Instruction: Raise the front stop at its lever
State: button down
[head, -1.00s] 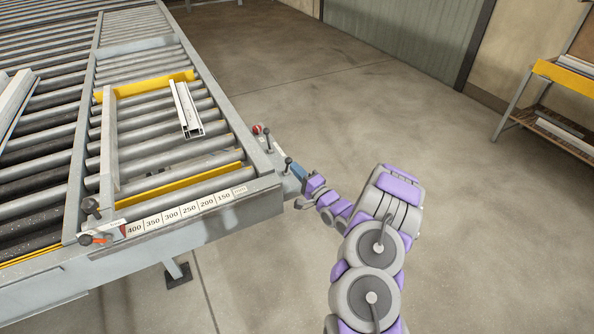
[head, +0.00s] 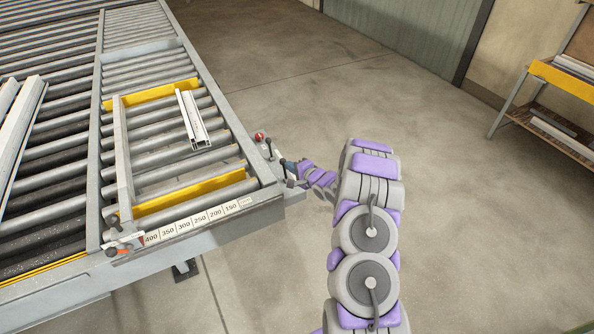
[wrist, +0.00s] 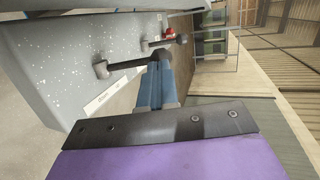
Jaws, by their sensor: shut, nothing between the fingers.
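The front stop (head: 190,193) is a yellow bar across the near end of the rollers in the head view, with its yellow face standing up above them. Its lever is a dark rod at the bench's right corner; in the wrist view the lever (wrist: 128,63) runs from a grey pivot toward my fingertips. My gripper (head: 288,166) is at that corner, its blue fingers shut with nothing between them. In the wrist view the gripper (wrist: 160,68) is at the lever's outer end; whether they touch is unclear.
A second lever (wrist: 162,42) and a red knob (head: 260,137) sit just beyond. A back yellow stop (head: 150,95) and a pale profile (head: 193,120) lie on the rollers. A number scale (head: 200,218) lines the near edge.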

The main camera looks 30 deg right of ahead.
jog(key=shift+w+r+g+p, duration=0.15)
jog(key=shift+w+p, duration=0.25)
jog(key=shift+p, duration=0.55)
jog(key=shift+w+r+g+p, duration=0.1)
jog(key=shift+w+g+p, duration=0.25)
jog(key=shift+p, duration=0.55)
jog(key=shift+w, duration=0.1)
